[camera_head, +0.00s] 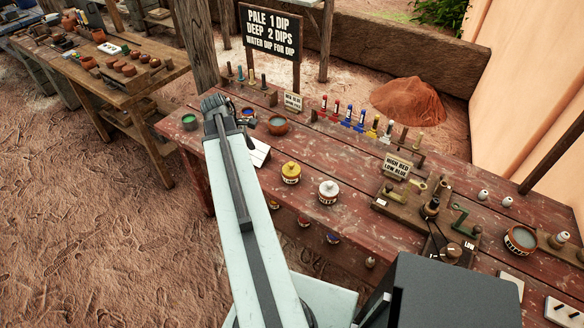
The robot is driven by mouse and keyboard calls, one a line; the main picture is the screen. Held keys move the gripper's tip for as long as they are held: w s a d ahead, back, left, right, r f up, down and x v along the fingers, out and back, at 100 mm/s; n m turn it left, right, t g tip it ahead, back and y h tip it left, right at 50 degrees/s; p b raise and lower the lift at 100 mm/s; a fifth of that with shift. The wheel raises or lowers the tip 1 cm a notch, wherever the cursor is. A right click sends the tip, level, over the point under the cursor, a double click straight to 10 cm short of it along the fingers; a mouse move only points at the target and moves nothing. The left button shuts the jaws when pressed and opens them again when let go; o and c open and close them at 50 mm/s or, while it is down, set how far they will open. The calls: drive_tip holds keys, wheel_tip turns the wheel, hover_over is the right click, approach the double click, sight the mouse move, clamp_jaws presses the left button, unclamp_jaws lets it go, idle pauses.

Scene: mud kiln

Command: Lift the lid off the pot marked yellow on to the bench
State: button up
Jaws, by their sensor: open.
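A small round pot with a yellow body (291,178) stands on the red-brown bench (365,215), left of its middle. A yellow lid (290,168) with a small knob sits on it. A dark-lettered pale band runs round the pot, too small to read. A similar white lidded pot (328,193) stands close to its right. My pale arm reaches up the picture to the left of the yellow pot, ending in a dark joint above the bench's left end. I cannot make out my gripper's fingers. Nothing visible touches the yellow pot.
An open brown bowl (278,124) stands behind the yellow pot.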

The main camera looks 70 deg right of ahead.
drive_tip(key=n+g, duration=0.1)
hover_over(291, 164)
drive_tip(key=w+a, duration=0.1)
drive_tip(key=w, duration=0.1)
drive_tip(key=shift+w+r, duration=0.1)
drive_tip(key=shift+r, duration=0.15)
drive_tip(key=b+x, duration=0.2)
drive_tip(key=shift+f+b, duration=0.35)
drive_tip(key=shift+f, duration=0.1)
drive_tip(key=b+x, duration=0.4)
drive_tip(key=x, duration=0.1)
drive_tip(key=shift+a+f+b, duration=0.1)
drive_tip(key=shift+b, duration=0.3)
drive_tip(key=shift+c, duration=0.4)
drive_tip(key=c, duration=1.4)
drive_tip(key=shift+o, duration=0.2)
drive_tip(key=shift+r+p, duration=0.25)
drive_tip(key=shift+p, duration=0.05)
wheel_tip(291, 164, up, 10)
drive_tip(key=p, duration=1)
drive_tip(key=shift+f, duration=0.1)
